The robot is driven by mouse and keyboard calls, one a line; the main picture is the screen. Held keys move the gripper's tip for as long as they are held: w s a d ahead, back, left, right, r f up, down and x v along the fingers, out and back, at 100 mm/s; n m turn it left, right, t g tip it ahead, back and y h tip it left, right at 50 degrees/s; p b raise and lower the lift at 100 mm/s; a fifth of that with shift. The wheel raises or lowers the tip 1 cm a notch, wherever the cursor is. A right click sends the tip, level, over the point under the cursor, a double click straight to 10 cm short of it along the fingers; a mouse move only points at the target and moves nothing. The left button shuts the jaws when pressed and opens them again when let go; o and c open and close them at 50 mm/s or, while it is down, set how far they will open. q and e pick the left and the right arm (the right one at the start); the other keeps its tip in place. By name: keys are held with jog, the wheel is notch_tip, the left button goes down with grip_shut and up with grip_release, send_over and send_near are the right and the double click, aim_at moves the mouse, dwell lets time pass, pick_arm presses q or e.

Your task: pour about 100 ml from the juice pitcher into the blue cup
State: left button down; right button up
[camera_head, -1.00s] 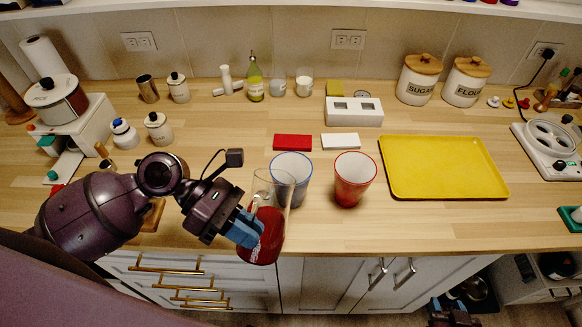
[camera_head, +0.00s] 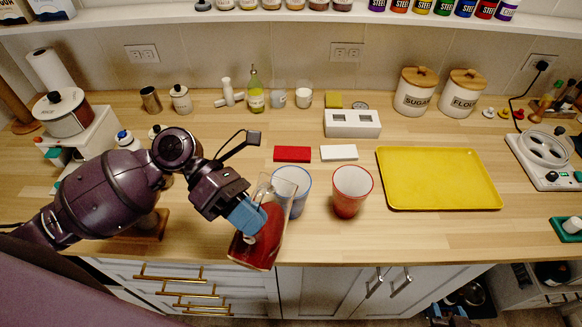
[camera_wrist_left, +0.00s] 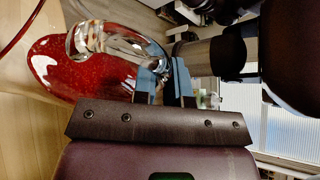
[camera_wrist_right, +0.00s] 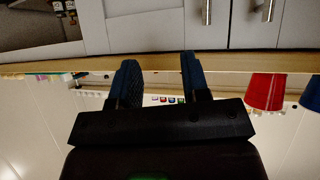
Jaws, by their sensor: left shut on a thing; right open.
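The clear juice pitcher (camera_head: 262,243) holds red juice and is tilted, its top leaning right toward the blue cup. My left gripper (camera_head: 250,212) is shut on the pitcher's handle; the wrist view shows the handle (camera_wrist_left: 110,45) by the fingers (camera_wrist_left: 165,82). The blue-rimmed cup (camera_head: 297,183) stands upright on the counter, partly hidden behind the pitcher's top. I cannot tell whether juice is flowing or is in the cup. A red cup (camera_head: 350,192) stands upright just to its right. My right gripper (camera_wrist_right: 158,75) is open and empty, low in front of the cabinets.
A yellow tray (camera_head: 440,180) lies right of the cups. A red block (camera_head: 292,154) and a white block (camera_head: 339,152) lie behind them. Canisters, bottles and a white slotted box (camera_head: 352,124) stand further back. The counter (camera_head: 400,232) in front of the tray is clear.

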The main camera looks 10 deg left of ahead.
aim_at(261, 191)
pick_arm(q)
jog(key=shift+w+r, duration=0.15)
jog(key=shift+w, duration=0.05)
jog(key=shift+r+g, duration=0.1)
jog(key=shift+g, duration=0.2)
jog(key=shift+w+d+r+n, duration=0.1)
jog(key=shift+w+r+n, duration=0.1)
jog(key=shift+r+n, duration=0.1)
pick_arm(e)
jog(key=shift+s+f, duration=0.4)
jog(key=shift+f, duration=0.45)
pick_arm(q)
jog(key=shift+w+r+n+g, duration=0.4)
jog(key=shift+w+r+n, duration=0.1)
jog(key=shift+r, duration=0.15)
pick_arm(e)
jog(key=shift+s, duration=0.1)
pick_arm(q)
jog(key=shift+w+d+r+n+g, duration=0.15)
jog(key=shift+w+r, duration=0.15)
jog(key=shift+w, duration=0.2)
jog(key=shift+w+d+r+n+g, duration=0.15)
jog(key=shift+w+r, duration=0.1)
jog(key=shift+w, duration=0.25)
pick_arm(e)
jog(key=shift+d, duration=0.1)
dwell(0.6)
pick_arm(q)
jog(key=shift+s, duration=0.1)
